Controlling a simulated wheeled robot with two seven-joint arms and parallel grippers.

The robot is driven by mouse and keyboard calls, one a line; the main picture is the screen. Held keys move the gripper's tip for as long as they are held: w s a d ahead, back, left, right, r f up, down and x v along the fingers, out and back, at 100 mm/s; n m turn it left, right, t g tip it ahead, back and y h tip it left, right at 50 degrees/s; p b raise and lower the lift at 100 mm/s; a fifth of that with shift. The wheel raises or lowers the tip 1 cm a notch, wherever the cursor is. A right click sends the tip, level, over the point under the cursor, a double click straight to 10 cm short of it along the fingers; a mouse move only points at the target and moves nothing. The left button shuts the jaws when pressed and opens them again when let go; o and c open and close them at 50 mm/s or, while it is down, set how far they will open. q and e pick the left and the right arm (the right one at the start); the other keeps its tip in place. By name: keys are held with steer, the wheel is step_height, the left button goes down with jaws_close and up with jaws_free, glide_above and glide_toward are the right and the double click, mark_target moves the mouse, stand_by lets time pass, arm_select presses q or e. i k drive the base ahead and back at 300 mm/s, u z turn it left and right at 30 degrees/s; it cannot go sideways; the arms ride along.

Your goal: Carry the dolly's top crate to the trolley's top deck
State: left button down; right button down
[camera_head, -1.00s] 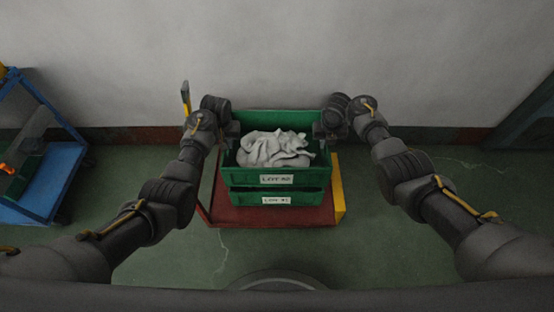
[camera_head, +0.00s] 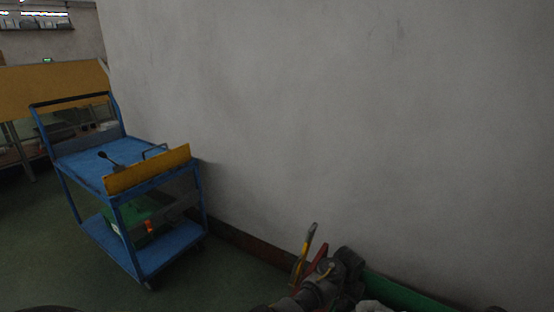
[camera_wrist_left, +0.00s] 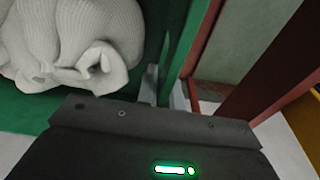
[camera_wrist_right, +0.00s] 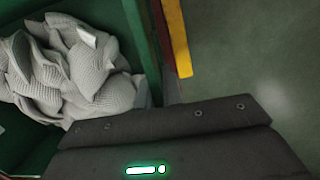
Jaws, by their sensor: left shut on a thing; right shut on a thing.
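The top crate (camera_head: 410,296) is green, and only its rim shows at the bottom edge of the head view. Pale knitted socks fill it in the left wrist view. My left gripper (camera_wrist_left: 166,88) is shut on one crate wall (camera_wrist_left: 192,42). My right gripper (camera_wrist_right: 162,88) is shut on the opposite wall (camera_wrist_right: 140,30). The dolly's red frame (camera_wrist_left: 272,80) lies beyond the left wall, and a yellow dolly part (camera_wrist_right: 177,40) beyond the right wall. The blue trolley (camera_head: 142,243) stands at the left in the head view. Its top deck (camera_head: 82,167) carries a few small objects.
A yellow board (camera_head: 150,168) stands along the trolley deck's near edge. A green crate (camera_head: 125,215) and an orange item are on its lower deck. A wall (camera_head: 330,110) fills the right side. A yellow bench panel (camera_head: 50,88) is at far left. Floor left of the dolly is clear.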

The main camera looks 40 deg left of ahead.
mark_target(117, 158)
steer(key=z, duration=2.3)
steer(key=k, duration=3)
steer(key=z, duration=0.5)
